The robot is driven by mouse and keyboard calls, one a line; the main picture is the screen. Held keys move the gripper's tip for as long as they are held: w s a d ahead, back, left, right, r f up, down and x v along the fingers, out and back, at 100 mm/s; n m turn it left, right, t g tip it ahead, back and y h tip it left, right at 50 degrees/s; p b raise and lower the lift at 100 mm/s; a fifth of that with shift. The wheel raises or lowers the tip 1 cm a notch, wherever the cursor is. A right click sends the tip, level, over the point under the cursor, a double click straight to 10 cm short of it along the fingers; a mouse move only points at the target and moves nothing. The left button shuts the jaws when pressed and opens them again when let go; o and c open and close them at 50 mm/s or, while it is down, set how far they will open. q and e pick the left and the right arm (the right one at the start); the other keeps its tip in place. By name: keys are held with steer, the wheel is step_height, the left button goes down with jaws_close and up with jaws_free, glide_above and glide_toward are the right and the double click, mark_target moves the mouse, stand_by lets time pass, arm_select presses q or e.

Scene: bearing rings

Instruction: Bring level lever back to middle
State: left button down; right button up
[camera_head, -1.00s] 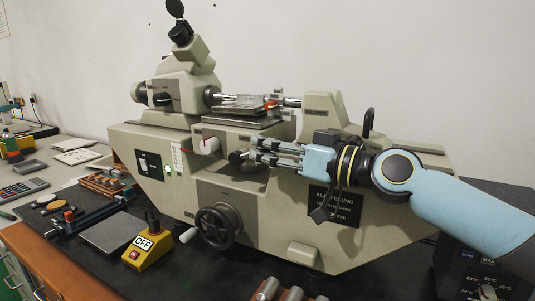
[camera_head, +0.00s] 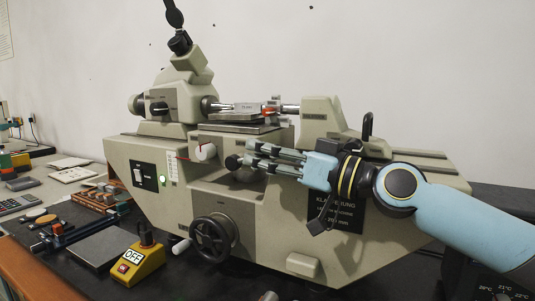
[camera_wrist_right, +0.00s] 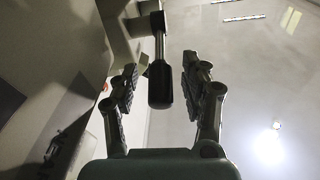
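The level lever has a black grip (camera_head: 233,161) and sits on the front of the beige measuring machine (camera_head: 150,165), below its stage. In the right wrist view its metal rod and black grip (camera_wrist_right: 160,88) hang between my two fingers, with a gap visible on each side. My right gripper (camera_head: 248,154) is open, its fingertips close to the lever in the head view. Contact between fingers and lever cannot be made out. My left gripper is not in view.
A white knob (camera_head: 206,152) sits just left of the lever. Below are a black handwheel (camera_head: 213,238) and a yellow OFF switch box (camera_head: 138,262). The stage (camera_head: 238,127) overhangs above the gripper. Tools and a flat plate (camera_head: 97,246) lie at the left.

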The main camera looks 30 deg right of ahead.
steer(key=shift+r, duration=0.1)
step_height(320, 180, up, 10)
steer(key=shift+f, duration=0.1)
stand_by(0.7)
